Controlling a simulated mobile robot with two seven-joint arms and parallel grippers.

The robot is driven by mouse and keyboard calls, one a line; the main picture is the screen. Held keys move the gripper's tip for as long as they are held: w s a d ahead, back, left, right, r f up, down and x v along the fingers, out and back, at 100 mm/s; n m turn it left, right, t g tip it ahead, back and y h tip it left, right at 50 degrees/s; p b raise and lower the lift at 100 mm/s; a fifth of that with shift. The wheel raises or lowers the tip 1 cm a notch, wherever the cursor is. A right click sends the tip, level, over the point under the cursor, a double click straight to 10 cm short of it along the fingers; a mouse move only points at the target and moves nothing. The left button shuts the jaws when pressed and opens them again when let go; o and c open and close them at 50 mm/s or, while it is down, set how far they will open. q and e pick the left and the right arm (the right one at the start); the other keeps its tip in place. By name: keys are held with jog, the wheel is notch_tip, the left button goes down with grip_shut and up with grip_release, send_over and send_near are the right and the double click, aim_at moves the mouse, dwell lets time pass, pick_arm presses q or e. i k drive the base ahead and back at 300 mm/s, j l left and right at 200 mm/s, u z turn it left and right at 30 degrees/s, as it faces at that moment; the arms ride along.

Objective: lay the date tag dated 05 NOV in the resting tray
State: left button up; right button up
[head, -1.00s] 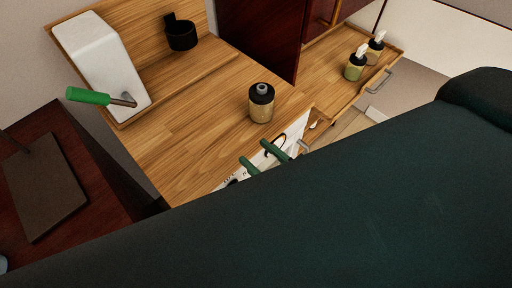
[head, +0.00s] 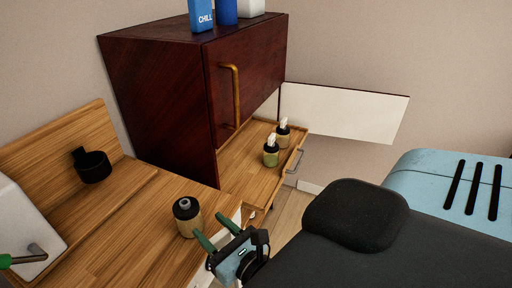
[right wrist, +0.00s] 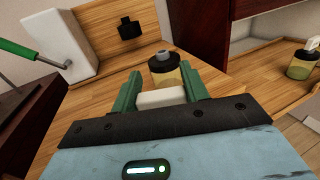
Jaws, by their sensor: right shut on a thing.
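My right gripper (head: 212,225) is near the counter's front edge, close to a bottle. In the right wrist view its green fingers (right wrist: 160,86) are closed on a small white piece (right wrist: 162,98). It may be a date tag, but no date is readable. A dark-capped bottle with a tan body (head: 188,217) stands upright on the wooden counter, beyond the fingertips. Two more bottles (head: 271,153) (head: 283,134) with white pieces at their tops stand on a rimmed wooden surface (head: 245,178); I cannot tell whether it is the resting tray. My left gripper is not in view.
A dark red cabinet (head: 160,90) with a brass handle stands behind the counter. The wooden counter (head: 120,225) is clear between cup and bottle.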

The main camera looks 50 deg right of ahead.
aim_at(249, 152)
jog(key=l+u, duration=0.25)
jog(key=l, duration=0.7)
jog(key=k+l+u, duration=0.1)
jog(key=l+u, duration=0.15)
jog(key=l, duration=0.65)
jog(key=i, duration=0.45)
